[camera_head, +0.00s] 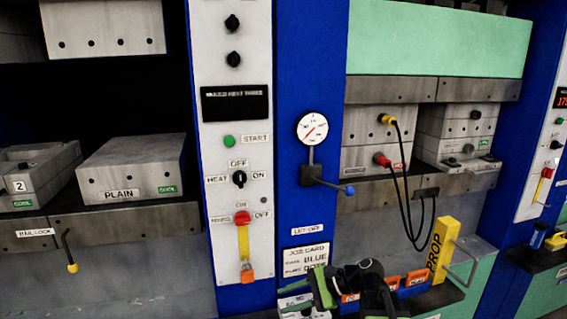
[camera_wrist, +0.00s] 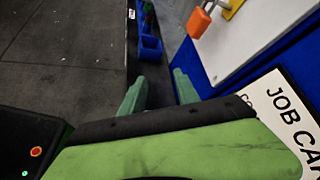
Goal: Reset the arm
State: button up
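My gripper (camera_wrist: 160,92) shows at the middle of the wrist view, with its two green fingertips apart and no object visible between them. In the head view my gripper (camera_head: 318,290) is at the bottom centre, at the end of my folded black and green arm. It is in front of the lower part of the blue press column, just below the job card (camera_head: 306,262). The job card also shows close by at the right of the wrist view (camera_wrist: 290,112). I cannot tell from the head view whether the gripper touches anything.
A yellow prop (camera_head: 439,252) stands to the right of my arm. Black cables (camera_head: 409,200) hang from the mould in the right press. A lever with a blue knob (camera_head: 349,190) juts out above. An orange padlock (camera_head: 247,273) hangs left of the gripper. Dark floor (camera_wrist: 60,50) is open at left.

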jog(key=s+d+f+n+h, duration=0.2)
jog(key=d+f+n+h, duration=0.2)
jog(key=d+n+h, duration=0.2)
jog(key=s+d+f+n+g+h+p, duration=0.1)
jog(key=s+d+f+n+h, duration=0.2)
jog(key=d+n+h, duration=0.3)
jog(key=d+f, duration=0.1)
jog(key=d, duration=0.2)
jog(key=shift+s+f, duration=0.2)
jog(key=shift+s, duration=0.05)
jog(key=shift+c, duration=0.2)
dwell(0.6)
